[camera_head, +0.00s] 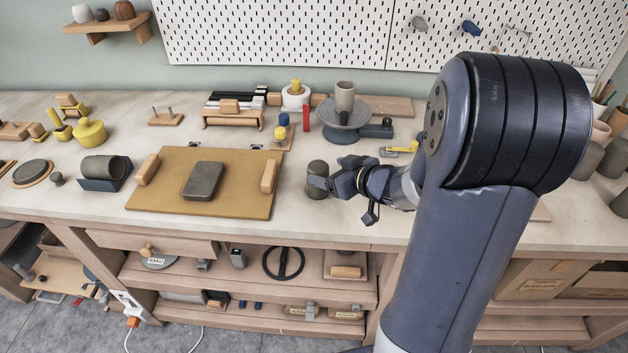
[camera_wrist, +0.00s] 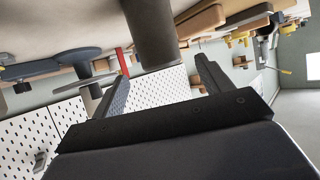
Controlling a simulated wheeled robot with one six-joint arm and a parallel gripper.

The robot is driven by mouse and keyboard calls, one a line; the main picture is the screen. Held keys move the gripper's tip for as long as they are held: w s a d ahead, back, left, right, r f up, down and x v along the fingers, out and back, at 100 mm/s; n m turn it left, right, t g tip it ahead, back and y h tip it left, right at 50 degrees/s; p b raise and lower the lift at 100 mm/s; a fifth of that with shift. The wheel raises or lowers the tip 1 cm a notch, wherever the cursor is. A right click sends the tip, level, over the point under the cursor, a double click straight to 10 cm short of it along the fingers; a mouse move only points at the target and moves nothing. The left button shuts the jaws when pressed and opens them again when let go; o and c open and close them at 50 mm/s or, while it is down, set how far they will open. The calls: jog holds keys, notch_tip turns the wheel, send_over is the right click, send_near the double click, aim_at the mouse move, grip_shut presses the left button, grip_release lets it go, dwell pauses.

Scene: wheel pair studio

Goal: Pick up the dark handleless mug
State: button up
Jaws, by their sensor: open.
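The dark handleless mug (camera_head: 316,168) stands upright on the workbench, right of the tan board. My gripper (camera_head: 329,184) is open and low over the bench, reaching in from the right, with its tips overlapping the mug's right side in the head view. In the wrist view the picture is upside down, and the mug (camera_wrist: 152,28) hangs from the top edge, between the lines of the two spread fingers (camera_wrist: 162,68). Nothing is gripped. I cannot tell whether a finger touches the mug.
A tan board (camera_head: 235,178) with a dark slab (camera_head: 203,181) lies to the left. Behind stand a grey turntable (camera_head: 342,122) bearing a taller grey cup (camera_head: 345,94), and a red upright block (camera_head: 306,118). The bench's front edge is close below the mug.

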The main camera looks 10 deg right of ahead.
aim_at(314, 168)
jog(key=x, duration=0.7)
jog(key=shift+a+f+b, duration=0.1)
jog(key=shift+f+b, duration=0.05)
jog(key=shift+b, duration=0.2)
jog(key=shift+c, duration=0.4)
jog(key=c, duration=1.2)
